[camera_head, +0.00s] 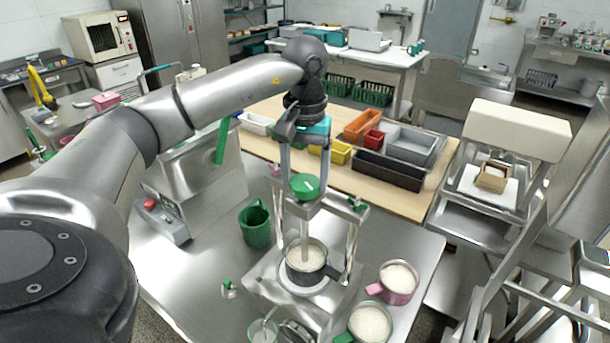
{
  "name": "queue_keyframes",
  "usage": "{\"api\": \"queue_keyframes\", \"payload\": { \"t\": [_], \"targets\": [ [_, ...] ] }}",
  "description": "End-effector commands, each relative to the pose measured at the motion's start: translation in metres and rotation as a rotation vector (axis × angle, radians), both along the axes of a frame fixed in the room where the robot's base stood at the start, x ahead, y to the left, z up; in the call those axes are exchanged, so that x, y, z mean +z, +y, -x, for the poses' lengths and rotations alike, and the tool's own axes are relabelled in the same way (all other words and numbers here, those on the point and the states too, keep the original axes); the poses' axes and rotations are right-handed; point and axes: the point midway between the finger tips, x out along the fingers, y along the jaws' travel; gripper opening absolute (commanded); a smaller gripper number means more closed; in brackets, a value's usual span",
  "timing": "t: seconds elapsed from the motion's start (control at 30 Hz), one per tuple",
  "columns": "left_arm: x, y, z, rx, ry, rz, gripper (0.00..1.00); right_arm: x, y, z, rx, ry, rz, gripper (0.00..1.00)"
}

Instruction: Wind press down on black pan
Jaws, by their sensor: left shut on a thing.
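The press (350,240) is a metal frame with a green knob (304,187) at the top of its upright spindle. The black pan (318,277) sits on the press base below the spindle and holds a pale, grainy filling. The spindle reaches down to the filling; its lower end is hard to make out. My left gripper (304,182) points down from above, with a finger on either side of the green knob, shut on it. My right gripper is not in view.
A dark green bucket (256,228) stands left of the press. A pink pan (398,284) and a green pan (370,324), both filled, stand to its right. A control box (162,218) with a red button is at left. Behind, a wooden table (411,205) holds colored bins.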

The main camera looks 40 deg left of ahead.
Motion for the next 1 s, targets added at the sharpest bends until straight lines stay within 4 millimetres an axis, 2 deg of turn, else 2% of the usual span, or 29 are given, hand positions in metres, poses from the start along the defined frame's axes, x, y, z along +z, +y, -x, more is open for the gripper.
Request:
{"api": "queue_keyframes", "payload": {
  "t": [0.4, 0.43, 0.67, 0.9, 1.0],
  "targets": [
    [0.0013, -0.0001, -0.0005, -0.007, -0.003, 0.001, 0.18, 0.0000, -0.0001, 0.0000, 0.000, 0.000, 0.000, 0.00],
    [0.0013, 0.0000, -0.0004, -0.007, -0.003, 0.001, 0.75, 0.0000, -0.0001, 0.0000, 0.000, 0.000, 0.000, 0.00],
    [0.0007, 0.0001, -0.0002, -0.006, -0.001, 0.000, 1.00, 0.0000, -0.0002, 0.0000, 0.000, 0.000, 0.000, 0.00],
    [0.0009, 0.0000, -0.0001, -0.006, -0.001, 0.000, 1.00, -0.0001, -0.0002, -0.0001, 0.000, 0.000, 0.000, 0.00],
    [0.0069, -0.0001, -0.0006, -0.006, -0.002, 0.000, 1.00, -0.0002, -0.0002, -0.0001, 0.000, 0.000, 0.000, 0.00]
  ]
}}
